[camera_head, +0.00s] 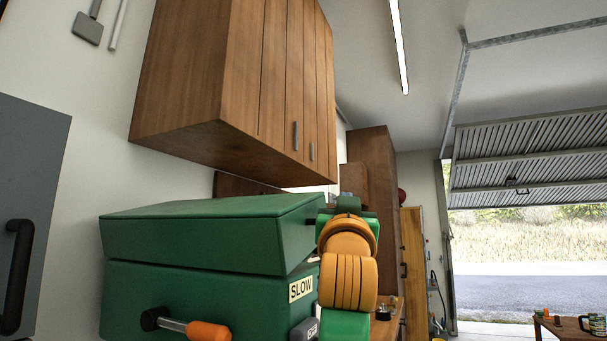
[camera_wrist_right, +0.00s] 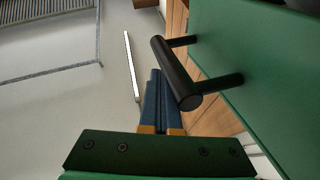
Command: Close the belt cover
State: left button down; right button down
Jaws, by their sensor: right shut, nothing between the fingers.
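The green belt cover (camera_head: 200,238) sits on top of a green housing (camera_head: 190,292) in the head view. A thin dark gap shows between them, wider toward the right end. In the right wrist view a green panel (camera_wrist_right: 270,75) carries a black bar handle (camera_wrist_right: 174,72) on two posts. My right gripper (camera_wrist_right: 160,75) has its blue fingers shut together and empty, just left of the handle. The handle overlaps the fingers in the picture; I cannot tell whether they touch. In the head view my right arm stands at the cover's right end, its fingers hidden. My left gripper is out of view.
Wooden wall cabinets (camera_head: 235,80) hang above the cover. A small table (camera_head: 570,328) stands far right by the open garage door (camera_head: 530,160).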

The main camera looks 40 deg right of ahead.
jog(key=shift+w+d+f+g, duration=0.2)
jog(key=shift+d+f, duration=0.25)
jog(key=shift+f, duration=0.1)
jog(key=shift+w+d+f+g, duration=0.15)
jog(key=shift+d+f+g, duration=0.05)
jog(key=shift+d+f, duration=0.3)
